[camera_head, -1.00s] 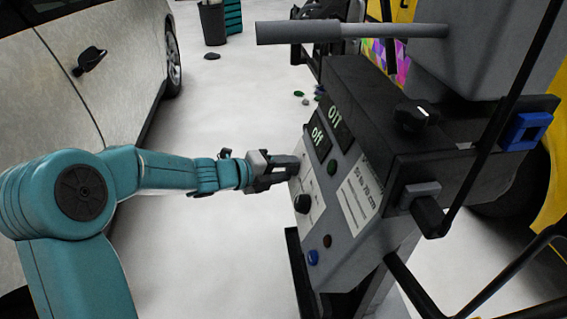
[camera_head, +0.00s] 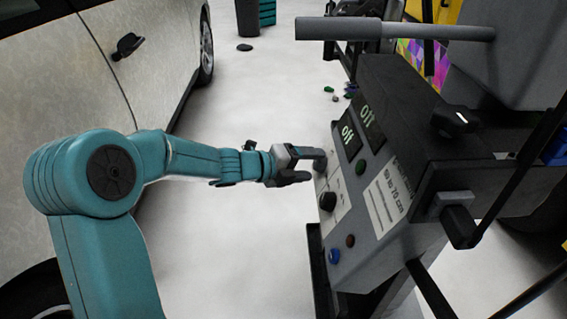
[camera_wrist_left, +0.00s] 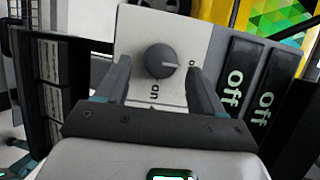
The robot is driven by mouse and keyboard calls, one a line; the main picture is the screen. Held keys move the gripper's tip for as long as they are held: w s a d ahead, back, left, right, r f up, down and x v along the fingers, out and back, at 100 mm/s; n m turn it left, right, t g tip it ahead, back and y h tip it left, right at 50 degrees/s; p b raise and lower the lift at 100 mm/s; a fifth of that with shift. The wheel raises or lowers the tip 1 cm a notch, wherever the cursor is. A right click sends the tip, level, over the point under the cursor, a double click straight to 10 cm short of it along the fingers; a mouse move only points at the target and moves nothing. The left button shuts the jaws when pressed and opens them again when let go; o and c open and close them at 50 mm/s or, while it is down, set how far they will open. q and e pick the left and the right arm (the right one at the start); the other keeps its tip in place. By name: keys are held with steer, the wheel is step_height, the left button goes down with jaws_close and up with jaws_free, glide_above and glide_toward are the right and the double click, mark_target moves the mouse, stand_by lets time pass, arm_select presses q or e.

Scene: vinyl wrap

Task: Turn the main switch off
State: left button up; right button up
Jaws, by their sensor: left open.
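A round grey knob (camera_wrist_left: 161,61) sits on a pale panel (camera_wrist_left: 135,22) in the left wrist view. Its white mark points right, toward a label partly hidden by a finger; an "on" label lies below it. My left gripper (camera_wrist_left: 160,72) is open, with one finger on each side of the knob; I cannot tell whether they touch it. In the head view my left gripper (camera_head: 299,166) is at the left face of the control box (camera_head: 395,225), by the knob (camera_head: 320,160). Two displays, (camera_head: 349,137) and (camera_head: 371,115), both read "off". My right gripper is not in view.
A black knob (camera_head: 328,201), a green button (camera_head: 361,168) and a blue button (camera_head: 335,256) are on the box. A black rotary knob (camera_head: 455,121) and a grey bar (camera_head: 395,29) are close by.

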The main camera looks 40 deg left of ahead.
arm_select(q)
steer(key=p+v, duration=0.2)
steer(key=v, duration=1.3)
steer(key=shift+s+p, duration=0.15)
steer(key=shift+p, duration=0.25)
steer(key=shift+r, duration=0.1)
